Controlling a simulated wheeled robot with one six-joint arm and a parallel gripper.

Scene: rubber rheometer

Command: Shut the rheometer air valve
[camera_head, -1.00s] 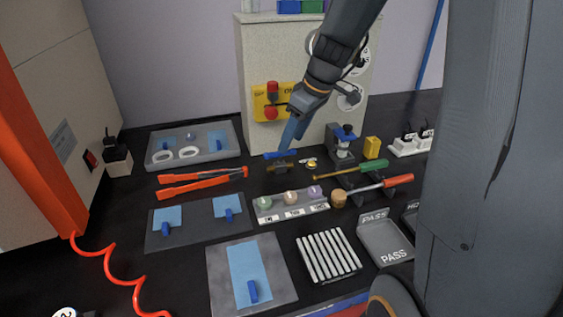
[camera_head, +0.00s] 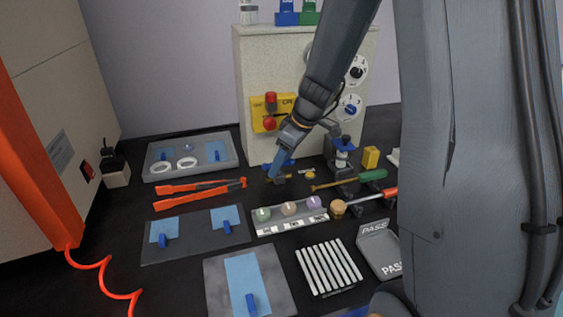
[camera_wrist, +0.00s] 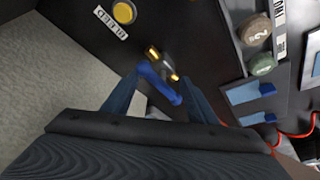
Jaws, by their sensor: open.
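The air valve is a small brass body (camera_wrist: 163,63) with a blue lever (camera_wrist: 160,84), on the black bench. In the wrist view the lever looks roughly in line with the brass body. In the head view the blue lever (camera_head: 284,163) shows partly, behind my gripper. My gripper (camera_head: 275,176) points down at the valve. In the wrist view its two fingers (camera_wrist: 160,95) are open, one on each side of the lever. I cannot tell whether either finger touches it.
A yellow knob (camera_wrist: 124,12) with a white label lies near the valve. The cream cabinet (camera_head: 255,60) with red buttons stands behind.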

